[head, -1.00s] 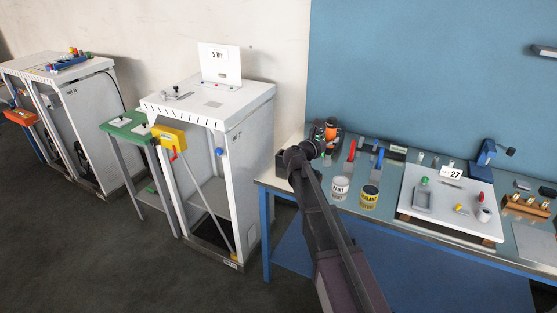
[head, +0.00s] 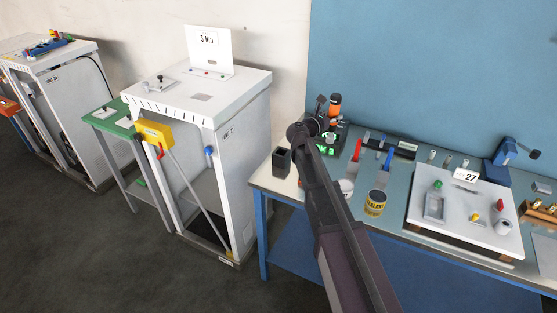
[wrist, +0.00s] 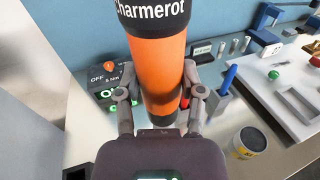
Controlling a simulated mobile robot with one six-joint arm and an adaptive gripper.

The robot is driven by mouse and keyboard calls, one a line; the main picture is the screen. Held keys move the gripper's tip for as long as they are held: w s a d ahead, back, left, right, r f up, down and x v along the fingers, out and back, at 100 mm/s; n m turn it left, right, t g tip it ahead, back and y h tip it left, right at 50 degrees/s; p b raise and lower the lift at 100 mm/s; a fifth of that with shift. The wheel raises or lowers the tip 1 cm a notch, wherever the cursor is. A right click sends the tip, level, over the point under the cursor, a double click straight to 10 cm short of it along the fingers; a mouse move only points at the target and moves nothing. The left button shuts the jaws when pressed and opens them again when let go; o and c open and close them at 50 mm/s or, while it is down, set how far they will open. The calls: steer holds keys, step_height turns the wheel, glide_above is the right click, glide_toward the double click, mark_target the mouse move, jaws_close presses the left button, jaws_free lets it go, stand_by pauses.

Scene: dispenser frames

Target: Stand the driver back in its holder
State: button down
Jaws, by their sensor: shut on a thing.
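The driver (head: 335,104), an orange and black tool, is upright in my gripper (head: 322,118), above the back left of the bench. In the wrist view the driver (wrist: 162,75) fills the middle, with "Charmerot" on its black top. The fingers of my gripper (wrist: 158,98) are shut on its orange body from both sides. An open dark square box (head: 281,162), which looks like the holder, stands empty-looking at the bench's left corner, apart from the driver. Part of it shows at the wrist view's lower left (wrist: 76,173).
A controller with green lights (head: 326,147) stands behind my gripper. Red-handled (head: 357,150) and blue-handled (head: 388,159) tools stand upright to the right, near a yellow-labelled can (head: 375,203). A white board (head: 465,236) lies further right. A white cabinet (head: 240,105) stands left of the bench.

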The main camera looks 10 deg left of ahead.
steer(key=shift+w+a, duration=0.15)
steer(key=shift+w, duration=0.2)
steer(key=shift+s+a, duration=0.1)
steer(key=shift+a+f, duration=0.1)
steer(key=shift+a, duration=0.05)
steer(key=w+a+f+n+t+y+b, duration=0.2)
steer(key=w+a+f+n+y+b, duration=0.1)
steer(key=a, duration=0.6)
steer(key=w+a+f+n+t+y+b, duration=0.1)
steer(key=w+a+f+n+y+b, duration=0.2)
steer(key=a, duration=0.6)
step_height(320, 180, down, 2)
steer(key=w+y+b, duration=0.1)
steer(key=y+b, duration=0.1)
steer(key=shift+w+f+t+b, duration=0.2)
steer(key=shift+t+b, duration=0.1)
steer(key=shift+t, duration=0.1)
step_height(320, 180, down, 6)
steer(key=b, duration=0.6)
